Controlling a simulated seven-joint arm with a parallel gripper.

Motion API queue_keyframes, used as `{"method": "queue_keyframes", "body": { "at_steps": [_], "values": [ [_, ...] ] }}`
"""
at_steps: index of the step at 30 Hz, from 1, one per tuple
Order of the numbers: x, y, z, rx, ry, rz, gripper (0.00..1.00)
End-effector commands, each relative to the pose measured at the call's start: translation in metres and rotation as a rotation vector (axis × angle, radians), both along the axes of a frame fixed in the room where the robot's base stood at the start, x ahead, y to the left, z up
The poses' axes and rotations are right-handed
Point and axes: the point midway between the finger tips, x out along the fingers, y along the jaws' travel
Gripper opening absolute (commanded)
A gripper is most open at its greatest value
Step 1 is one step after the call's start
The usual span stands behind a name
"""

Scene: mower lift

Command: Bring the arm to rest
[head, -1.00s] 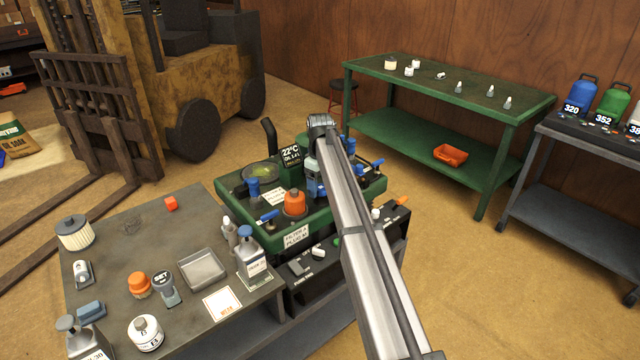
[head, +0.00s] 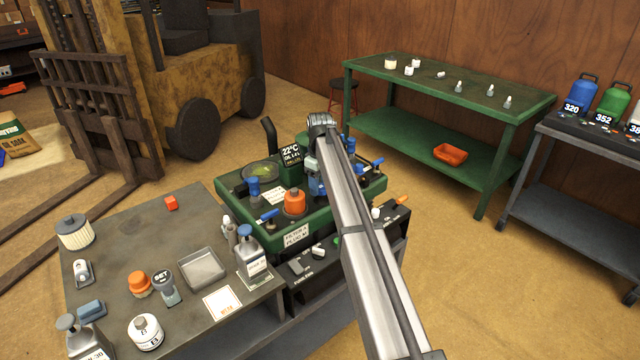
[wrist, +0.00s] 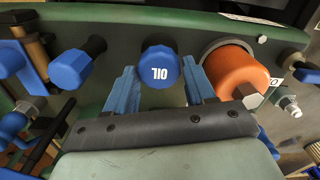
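My gripper (wrist: 160,72) has two blue fingers, standing apart in the wrist view. A blue cap marked OIL (wrist: 160,68) shows between and just beyond the fingertips, and I see no clear contact. An orange cap (wrist: 237,72) is right of the fingers in the wrist view; an orange cap also stands on the green mower deck (head: 228,196) in the head view (head: 294,203). My arm (head: 365,245) reaches over the deck in the head view. It hides part of the deck and most of my gripper there.
A grey bench (head: 110,255) at the left holds a metal tray (head: 202,268), bottles and small parts. A green table (head: 450,82) and a grey cart (head: 585,190) with gas bottles stand at the right. A forklift (head: 190,90) is behind. Floor is clear at the right front.

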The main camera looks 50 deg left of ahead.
Motion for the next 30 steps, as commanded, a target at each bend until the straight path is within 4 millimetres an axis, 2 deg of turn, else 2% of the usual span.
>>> {"method": "queue_keyframes", "body": {
  "at_steps": [1, 6, 30],
  "values": [
    [0.0000, 0.0000, 0.0001, 0.000, 0.000, 0.000, 0.60],
    [0.0000, 0.0000, 0.0001, 0.000, 0.000, 0.000, 0.76],
    [0.0012, -0.0040, 0.0000, 0.000, 0.000, -0.002, 0.76]
  ]
}}
